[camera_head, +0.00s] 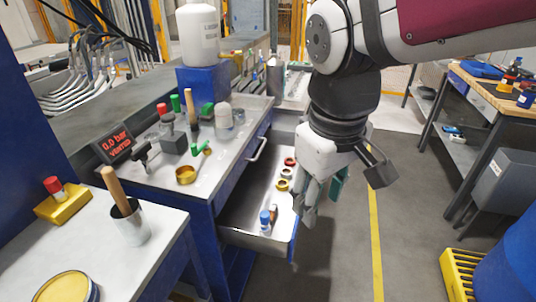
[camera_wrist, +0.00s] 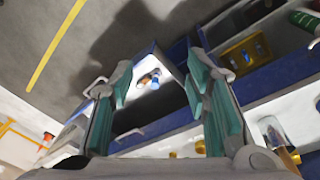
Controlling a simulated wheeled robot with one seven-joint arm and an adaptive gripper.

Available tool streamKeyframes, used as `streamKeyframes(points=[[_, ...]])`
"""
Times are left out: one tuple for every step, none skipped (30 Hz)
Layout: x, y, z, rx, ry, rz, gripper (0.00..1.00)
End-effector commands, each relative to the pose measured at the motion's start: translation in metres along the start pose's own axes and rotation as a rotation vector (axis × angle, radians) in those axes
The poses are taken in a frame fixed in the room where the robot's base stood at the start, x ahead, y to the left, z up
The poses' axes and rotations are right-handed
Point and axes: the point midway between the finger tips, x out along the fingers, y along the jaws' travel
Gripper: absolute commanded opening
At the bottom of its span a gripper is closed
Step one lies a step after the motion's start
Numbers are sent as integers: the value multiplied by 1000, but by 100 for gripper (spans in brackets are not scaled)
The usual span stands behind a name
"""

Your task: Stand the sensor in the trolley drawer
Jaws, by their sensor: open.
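The trolley (camera_head: 232,150) is blue with a grey top, and its drawer (camera_head: 242,213) is pulled out. A small blue-topped white piece (camera_head: 265,217) is in the drawer near its front end, with a brownish piece (camera_head: 274,211) close beside it. In the wrist view the blue-and-white piece (camera_wrist: 155,84) shows between my fingers, farther off. I cannot tell for certain which thing is the sensor. My gripper (camera_head: 323,196) is open and empty, above the drawer's outer side. Its teal-padded fingers frame the drawer in the wrist view (camera_wrist: 160,66).
Coloured rings (camera_head: 283,185) lie farther back in the drawer. The trolley top holds a pale dome (camera_head: 224,114), a brass cup (camera_head: 186,174), a display (camera_head: 114,142) and several tools. A bench (camera_head: 100,235) stands at front left. The floor (camera_head: 340,255) right of the drawer is clear.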

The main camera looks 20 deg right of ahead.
Motion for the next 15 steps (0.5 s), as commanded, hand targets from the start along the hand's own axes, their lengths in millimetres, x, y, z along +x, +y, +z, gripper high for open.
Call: streamKeyframes(points=[[-5,-5,17,41,19,-6,43],[-7,-8,26,66,26,-11,43],[-9,-11,38,99,34,-20,43],[-9,-14,46,122,39,-27,43],[-10,-16,52,142,45,-33,43],[-10,-19,61,165,49,-41,43],[-10,-21,66,182,53,-47,43],[-10,-22,71,195,56,-52,43],[-10,-24,76,210,58,-58,43],[-9,-25,79,219,60,-61,43],[-9,-26,82,226,61,-64,43],[-9,-27,84,232,62,-67,43],[-9,-28,85,235,62,-69,43],[-9,-28,86,238,63,-70,43],[-8,-28,86,239,62,-71,43]])
